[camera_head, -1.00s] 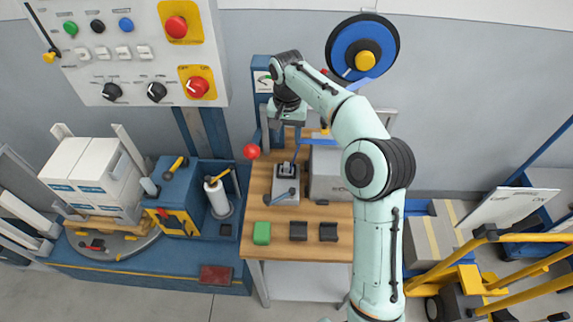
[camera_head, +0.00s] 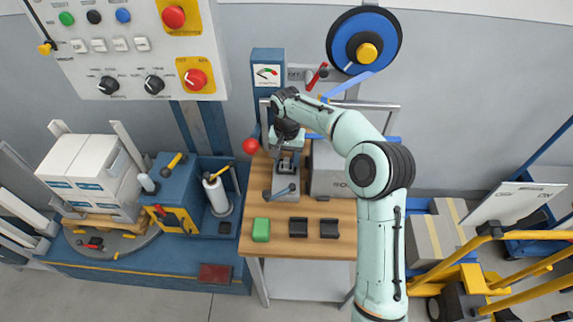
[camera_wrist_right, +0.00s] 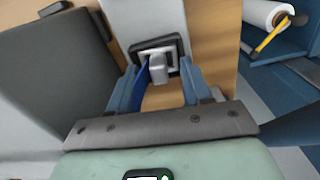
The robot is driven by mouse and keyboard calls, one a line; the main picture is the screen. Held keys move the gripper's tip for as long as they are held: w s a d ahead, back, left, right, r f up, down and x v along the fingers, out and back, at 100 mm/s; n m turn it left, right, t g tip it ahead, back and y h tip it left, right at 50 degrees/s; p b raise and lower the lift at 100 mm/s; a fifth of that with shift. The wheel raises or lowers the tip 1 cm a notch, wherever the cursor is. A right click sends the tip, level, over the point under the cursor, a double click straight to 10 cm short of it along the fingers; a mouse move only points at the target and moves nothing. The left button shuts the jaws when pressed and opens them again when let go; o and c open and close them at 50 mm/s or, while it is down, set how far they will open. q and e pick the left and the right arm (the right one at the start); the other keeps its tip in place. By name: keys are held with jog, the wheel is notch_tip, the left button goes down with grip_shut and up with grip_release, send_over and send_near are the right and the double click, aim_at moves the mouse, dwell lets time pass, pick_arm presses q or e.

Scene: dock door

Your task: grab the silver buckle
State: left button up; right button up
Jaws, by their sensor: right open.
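The silver buckle (camera_wrist_right: 160,66) sits in a black frame on a light grey stand in the right wrist view. In the head view the stand (camera_head: 291,190) is on the wooden bench, and the buckle is small and partly covered by my right gripper. My right gripper (camera_wrist_right: 161,78) is open, its two blue fingers pointing at the buckle from either side of it. Contact cannot be told. A blue strap (camera_wrist_right: 141,80) shows beside the left finger. In the head view my right gripper (camera_head: 283,153) is above the stand. My left gripper is not in view.
A grey box (camera_head: 330,178) stands right of the stand. A red ball knob (camera_head: 251,146) is at its left. A green block (camera_head: 261,230) and two black blocks (camera_head: 298,228) lie at the bench front. A strap reel (camera_head: 364,50) is on the wall.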

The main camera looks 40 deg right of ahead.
grip_shut()
jog(key=shift+r, duration=0.15)
